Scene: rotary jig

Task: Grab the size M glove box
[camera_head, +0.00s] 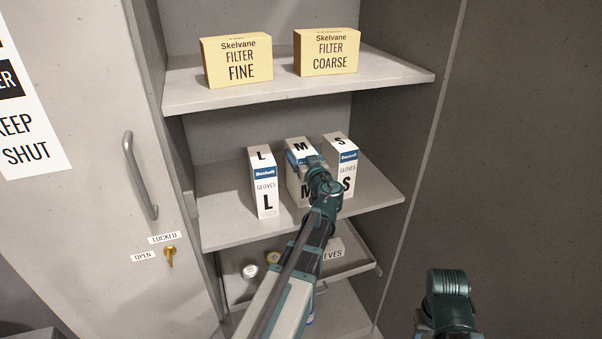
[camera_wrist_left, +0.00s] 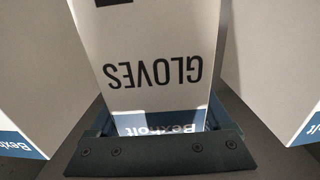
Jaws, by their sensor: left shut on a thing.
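The size M glove box (camera_head: 294,183) stands on the middle shelf of the cabinet, white with a blue band and a black M. My left gripper (camera_head: 304,159) reaches it from the front and hides part of its front face. In the left wrist view the jaws (camera_wrist_left: 160,135) are shut on the glove box (camera_wrist_left: 155,55), one finger at each side near its blue band. The L box (camera_head: 265,190) stands apart to the left. The S box (camera_head: 347,165) stands close on the right. My right gripper is not in view; only part of my right arm shows.
The middle shelf (camera_head: 226,226) has bare room left of the L box and right of the S box. Two yellow filter boxes (camera_head: 238,62) stand on the shelf above. A lower tray (camera_head: 350,268) holds small round items. The cabinet door (camera_head: 90,190) stands open at left.

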